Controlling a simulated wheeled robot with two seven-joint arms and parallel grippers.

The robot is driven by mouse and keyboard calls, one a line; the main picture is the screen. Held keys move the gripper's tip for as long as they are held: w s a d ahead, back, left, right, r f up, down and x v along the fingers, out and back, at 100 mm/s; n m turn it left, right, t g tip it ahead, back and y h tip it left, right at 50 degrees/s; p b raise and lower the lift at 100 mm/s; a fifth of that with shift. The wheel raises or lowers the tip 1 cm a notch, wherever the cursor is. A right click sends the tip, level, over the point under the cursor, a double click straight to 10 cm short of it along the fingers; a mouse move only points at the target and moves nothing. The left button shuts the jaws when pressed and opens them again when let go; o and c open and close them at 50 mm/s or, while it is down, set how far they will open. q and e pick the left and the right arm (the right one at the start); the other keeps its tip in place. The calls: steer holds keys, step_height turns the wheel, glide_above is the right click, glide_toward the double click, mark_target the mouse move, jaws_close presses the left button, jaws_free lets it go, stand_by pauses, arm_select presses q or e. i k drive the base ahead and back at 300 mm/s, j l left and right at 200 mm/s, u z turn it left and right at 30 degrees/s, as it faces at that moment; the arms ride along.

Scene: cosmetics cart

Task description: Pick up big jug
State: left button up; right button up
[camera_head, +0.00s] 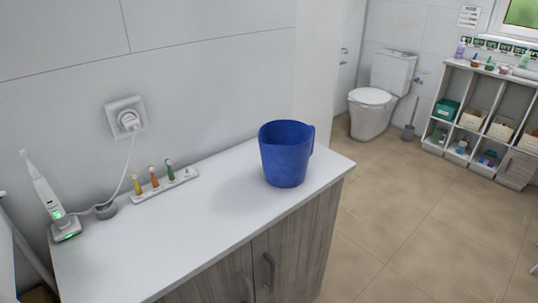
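A big blue jug (285,156) stands upright on the white countertop (222,226), near its right end. Its opening faces up and its handle is on the right side, toward the counter's end. Neither of my grippers shows in the head view, and nothing touches the jug apart from the counter under it.
An electric toothbrush (49,199) on its charger and a holder with several coloured brush heads (166,184) stand along the wall. A cord runs to the wall plug (128,120). The counter's front middle is clear. A toilet (378,97) and shelf (485,115) stand beyond.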

mark_target(290, 152)
steer(key=i+l, duration=0.15)
steer(key=l, duration=0.2)
steer(key=i+l+z, duration=0.1)
steer(key=l, duration=0.25)
steer(key=i+l, duration=0.15)
steer(key=l, duration=0.2)
steer(key=i+l, duration=0.15)
steer(key=l, duration=0.15)
steer(key=z, duration=0.05)
